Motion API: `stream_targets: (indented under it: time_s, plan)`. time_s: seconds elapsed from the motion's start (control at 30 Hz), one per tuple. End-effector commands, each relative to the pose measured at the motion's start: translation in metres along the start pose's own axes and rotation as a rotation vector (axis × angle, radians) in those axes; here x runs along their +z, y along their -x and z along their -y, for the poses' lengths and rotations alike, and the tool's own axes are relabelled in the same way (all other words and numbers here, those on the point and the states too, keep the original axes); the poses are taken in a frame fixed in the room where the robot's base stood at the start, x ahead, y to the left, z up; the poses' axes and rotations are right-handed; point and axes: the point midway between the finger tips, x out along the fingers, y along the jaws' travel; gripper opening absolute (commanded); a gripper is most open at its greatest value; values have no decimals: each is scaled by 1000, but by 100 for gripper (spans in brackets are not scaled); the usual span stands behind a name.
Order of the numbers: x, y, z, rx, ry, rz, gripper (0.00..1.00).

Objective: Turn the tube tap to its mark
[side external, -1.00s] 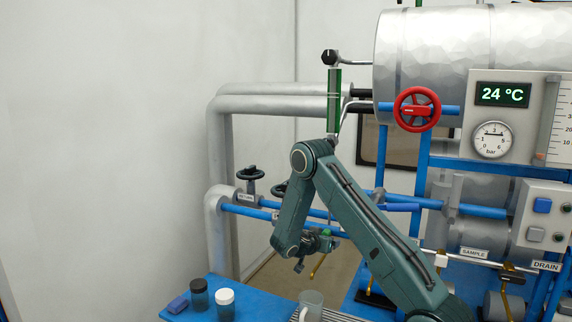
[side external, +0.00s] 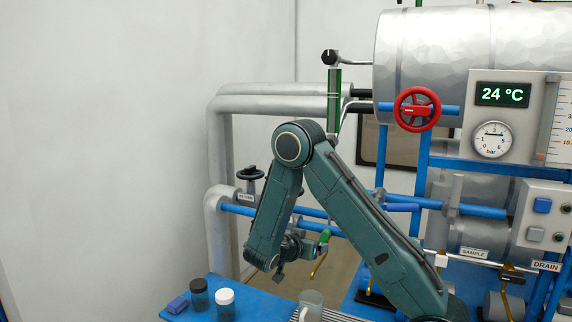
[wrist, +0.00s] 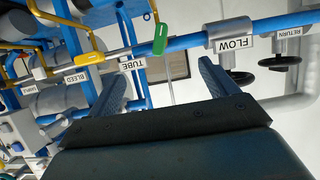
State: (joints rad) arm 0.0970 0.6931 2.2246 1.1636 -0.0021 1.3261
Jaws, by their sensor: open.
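The tube tap's green grip (wrist: 160,38) shows in the wrist view on a bent yellow lever, close to the white TUBE label (wrist: 132,64). In the side view the green grip (side external: 324,239) sits just right of my wrist, with a yellow lever (side external: 318,267) slanting down below it. My gripper (side external: 283,268) is open and empty, left of and below the green grip. In the wrist view my open fingers (wrist: 160,75) point towards the tap, apart from it. I cannot make out the tap's mark.
Blue pipes (side external: 300,226) run behind the gripper. A black handwheel (side external: 250,173) stands to the left. Two jars, one white-lidded (side external: 224,300) and one black-lidded (side external: 199,293), and a glass mug (side external: 311,303) stand on the blue bench. Other yellow levers (wrist: 80,22) lie left in the wrist view.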

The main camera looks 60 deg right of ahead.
Motion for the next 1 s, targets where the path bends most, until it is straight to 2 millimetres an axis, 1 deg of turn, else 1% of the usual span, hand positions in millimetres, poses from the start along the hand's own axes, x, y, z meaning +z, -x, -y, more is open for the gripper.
stream_targets:
  time_s: [0.03,0.3,1.0]
  plan:
    - [-3,2,-1,1,-1,15,85]
    - [-9,18,-4,-6,23,99,85]
    - [-21,65,-15,-84,121,311,85]
